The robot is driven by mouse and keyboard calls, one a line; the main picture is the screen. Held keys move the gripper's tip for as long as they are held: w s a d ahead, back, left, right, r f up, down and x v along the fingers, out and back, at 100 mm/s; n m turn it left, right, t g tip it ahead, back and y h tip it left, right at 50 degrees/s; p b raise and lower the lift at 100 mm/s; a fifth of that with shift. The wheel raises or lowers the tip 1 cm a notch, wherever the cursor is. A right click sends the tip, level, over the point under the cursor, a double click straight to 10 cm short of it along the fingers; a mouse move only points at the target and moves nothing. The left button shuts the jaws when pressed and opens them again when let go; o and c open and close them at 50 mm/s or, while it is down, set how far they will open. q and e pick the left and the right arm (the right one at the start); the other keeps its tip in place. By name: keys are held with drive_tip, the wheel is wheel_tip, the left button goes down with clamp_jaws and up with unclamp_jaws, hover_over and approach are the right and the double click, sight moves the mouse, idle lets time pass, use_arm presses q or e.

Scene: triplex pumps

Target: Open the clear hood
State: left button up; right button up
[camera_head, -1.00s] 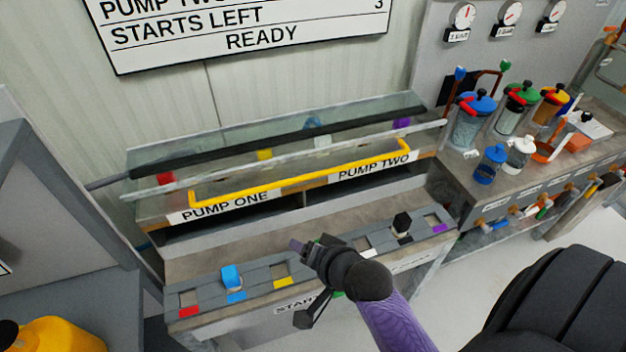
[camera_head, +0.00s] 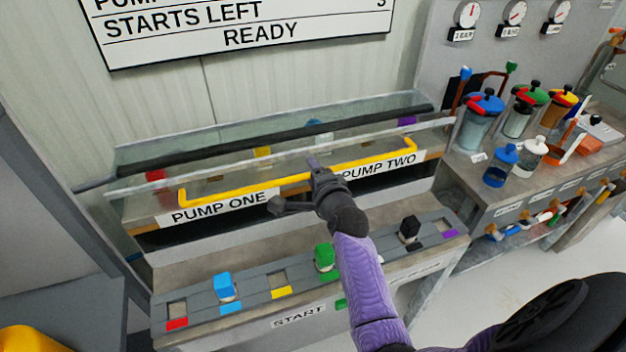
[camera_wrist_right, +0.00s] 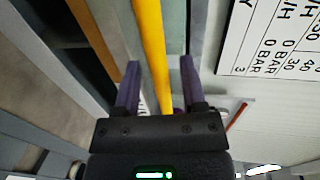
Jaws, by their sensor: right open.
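The clear hood (camera_head: 230,134) is a long transparent cover over the rear shelf, and it looks closed. A yellow bar handle (camera_head: 235,192) runs along its front, above the PUMP ONE and PUMP TWO labels. My right gripper (camera_head: 312,165) is at the middle of the handle. In the right wrist view the yellow handle (camera_wrist_right: 152,50) passes between the two open purple fingers (camera_wrist_right: 158,85). I cannot tell whether a finger touches it. My left gripper is not in view.
Below the hood a grey tray (camera_head: 252,287) holds a blue block (camera_head: 223,285), a green block (camera_head: 324,257) and a black block (camera_head: 409,229) among coloured slots. Lidded jars (camera_head: 480,120) and gauges (camera_head: 467,14) are on the right. A sign (camera_head: 240,25) hangs behind.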

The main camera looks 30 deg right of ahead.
clamp_jaws()
idle(1.4)
